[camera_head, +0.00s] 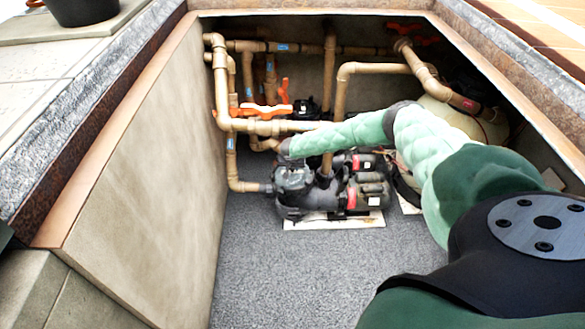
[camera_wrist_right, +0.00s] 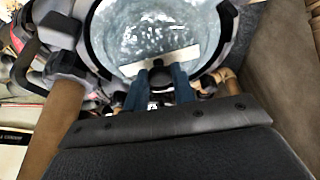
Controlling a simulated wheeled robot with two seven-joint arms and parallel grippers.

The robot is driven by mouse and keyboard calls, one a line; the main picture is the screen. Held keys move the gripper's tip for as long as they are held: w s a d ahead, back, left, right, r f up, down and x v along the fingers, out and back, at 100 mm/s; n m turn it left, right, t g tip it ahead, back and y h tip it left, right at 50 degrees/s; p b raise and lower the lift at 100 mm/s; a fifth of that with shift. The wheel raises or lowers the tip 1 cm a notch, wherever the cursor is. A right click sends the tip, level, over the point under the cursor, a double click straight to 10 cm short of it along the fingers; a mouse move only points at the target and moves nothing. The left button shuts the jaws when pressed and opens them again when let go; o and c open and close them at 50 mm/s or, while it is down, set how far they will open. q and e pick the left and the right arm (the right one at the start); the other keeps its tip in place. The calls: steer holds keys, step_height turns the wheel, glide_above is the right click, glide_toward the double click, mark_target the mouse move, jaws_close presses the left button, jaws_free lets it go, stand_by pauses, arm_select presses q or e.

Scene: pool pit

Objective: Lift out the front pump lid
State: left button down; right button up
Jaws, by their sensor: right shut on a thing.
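The front pump (camera_head: 350,197) is black and stands on a pale pad on the pit floor. Its round, clear lid (camera_head: 294,179) is at the pump's left end. In the right wrist view the lid (camera_wrist_right: 150,28) fills the top middle, with a pale bar across its near side and a dark ring around it. My right arm reaches in from the right, and my right gripper (camera_wrist_right: 158,88) is at the lid's near edge. Its two fingers are shut on a dark part there, seemingly the lid's; the exact contact is partly hidden. My left gripper is not in view.
Tan pipes (camera_head: 221,85) with orange valve handles (camera_head: 265,109) rise behind and left of the pump. A pale round tank (camera_head: 462,118) stands at the back right. The pit's left wall (camera_head: 150,150) is close. The grey gravel floor (camera_head: 285,275) in front is clear.

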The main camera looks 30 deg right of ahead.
steer(key=shift+c, duration=1.4)
steer(key=shift+r+p, duration=0.6)
steer(key=shift+r+p, duration=0.55)
steer(key=shift+r+p, duration=1.5)
steer(key=shift+p, duration=0.15)
steer(key=shift+r, duration=0.1)
